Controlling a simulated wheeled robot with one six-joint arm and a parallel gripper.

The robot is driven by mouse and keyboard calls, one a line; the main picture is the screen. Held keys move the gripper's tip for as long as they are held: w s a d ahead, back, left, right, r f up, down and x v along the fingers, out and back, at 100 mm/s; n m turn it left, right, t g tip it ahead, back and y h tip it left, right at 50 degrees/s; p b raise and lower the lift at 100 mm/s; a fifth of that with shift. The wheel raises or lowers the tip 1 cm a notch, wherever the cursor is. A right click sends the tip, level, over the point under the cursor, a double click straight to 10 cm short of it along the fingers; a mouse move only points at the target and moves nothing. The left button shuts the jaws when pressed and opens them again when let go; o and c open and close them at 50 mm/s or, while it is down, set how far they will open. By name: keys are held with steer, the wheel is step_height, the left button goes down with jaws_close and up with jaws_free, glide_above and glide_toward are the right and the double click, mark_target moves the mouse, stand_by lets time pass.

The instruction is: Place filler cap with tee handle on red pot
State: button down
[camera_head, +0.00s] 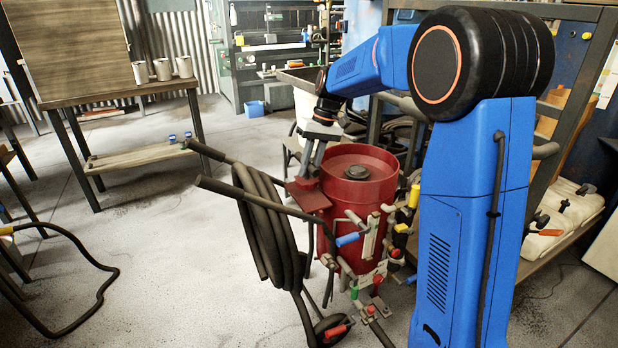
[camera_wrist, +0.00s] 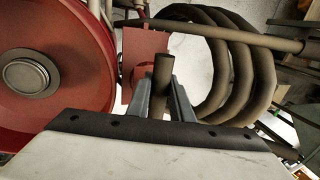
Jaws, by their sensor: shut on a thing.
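The red pot (camera_head: 357,190) stands upright in the middle of the head view, with a dark round fitting at the centre of its dished top. In the wrist view the pot's top (camera_wrist: 75,100) fills the left side, and the fitting (camera_wrist: 27,76) shows there. My gripper (camera_head: 308,170) is beside the pot's left rim, above a red plate. In the wrist view my gripper (camera_wrist: 163,88) is shut on a short dark bar, which looks like the tee handle (camera_wrist: 163,70) of the filler cap.
Coiled dark hose (camera_head: 268,235) hangs left of the pot, by two push handles (camera_head: 235,186). Valves and pipes (camera_head: 370,245) crowd the pot's front. A wooden table (camera_head: 120,95) with cups stands at the back left. Open floor lies to the left.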

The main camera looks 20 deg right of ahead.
mark_target(309, 182)
steer(key=shift+f, duration=1.65)
steer(key=c, duration=1.6)
jaws_free()
steer(key=shift+f, duration=0.1)
